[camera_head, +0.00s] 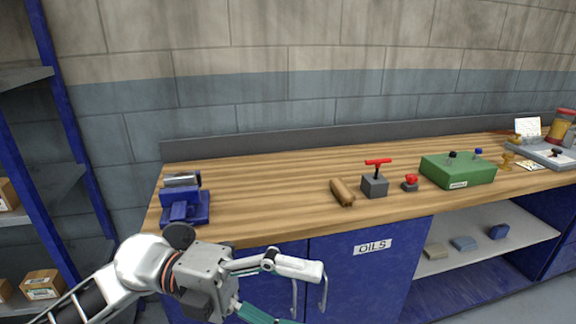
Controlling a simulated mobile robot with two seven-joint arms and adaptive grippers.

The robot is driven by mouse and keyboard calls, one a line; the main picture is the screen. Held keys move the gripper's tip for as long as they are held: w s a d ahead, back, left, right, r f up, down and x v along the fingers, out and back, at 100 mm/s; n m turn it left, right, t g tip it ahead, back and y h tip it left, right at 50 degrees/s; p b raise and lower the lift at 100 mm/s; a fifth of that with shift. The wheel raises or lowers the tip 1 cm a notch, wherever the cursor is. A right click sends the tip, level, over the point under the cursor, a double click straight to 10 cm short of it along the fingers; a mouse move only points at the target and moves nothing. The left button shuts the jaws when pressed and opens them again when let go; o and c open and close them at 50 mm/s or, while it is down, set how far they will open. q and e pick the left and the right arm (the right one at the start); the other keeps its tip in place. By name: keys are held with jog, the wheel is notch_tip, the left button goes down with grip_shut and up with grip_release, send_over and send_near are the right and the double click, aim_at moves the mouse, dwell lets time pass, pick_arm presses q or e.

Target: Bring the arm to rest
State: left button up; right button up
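My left arm comes in from the lower left, and its gripper (302,296) is in front of the blue cabinet doors, below the front edge of the wooden bench (270,190). Its two fingers are spread apart, one above the other, with nothing seen between them. The lower fingertip is near the bottom edge of the picture. My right gripper is not in view.
On the bench are a blue vise (184,205), a brown cylinder (342,192), a grey box with a red T-handle (375,185), a red knob (411,181) and a green box (458,170). Blue shelving (55,140) stands left. The bench's left middle is clear.

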pick_arm(q)
jog(key=w+a+f+n+t+h, duration=0.2)
jog(key=w+a+n+t+h, duration=0.2)
jog(key=w+n+t, duration=0.8)
jog(key=w+a+f+n+t+y, duration=0.2)
jog(key=a+f+n+t+y, duration=0.25)
jog(key=f+n, duration=0.2)
jog(key=w+a+f+n+t+y, duration=0.1)
jog(key=a+f+n+t+y, duration=0.2)
jog(key=f+n+t+y, duration=0.4)
jog(key=s+a+f+n+g+y, duration=0.2)
jog(key=a+f+n, duration=0.1)
jog(key=f, duration=0.4)
jog(key=s+a+f+n+g+y, duration=0.1)
jog(key=a+f+n+y, duration=0.15)
jog(key=f, duration=0.55)
jog(key=s+a+f+n+g+y, duration=0.1)
jog(key=s+a+f+g, duration=0.1)
jog(key=s+f, duration=0.4)
jog(key=s+a+f+n+g+y, duration=0.1)
jog(key=s+a+f+n+g, duration=0.1)
jog(key=s+f, duration=0.4)
notch_tip(320, 180, down, 3)
jog(key=shift+a+r+g+y, duration=0.1)
jog(key=shift+a+g+y, duration=0.35)
jog(key=shift+a, duration=0.15)
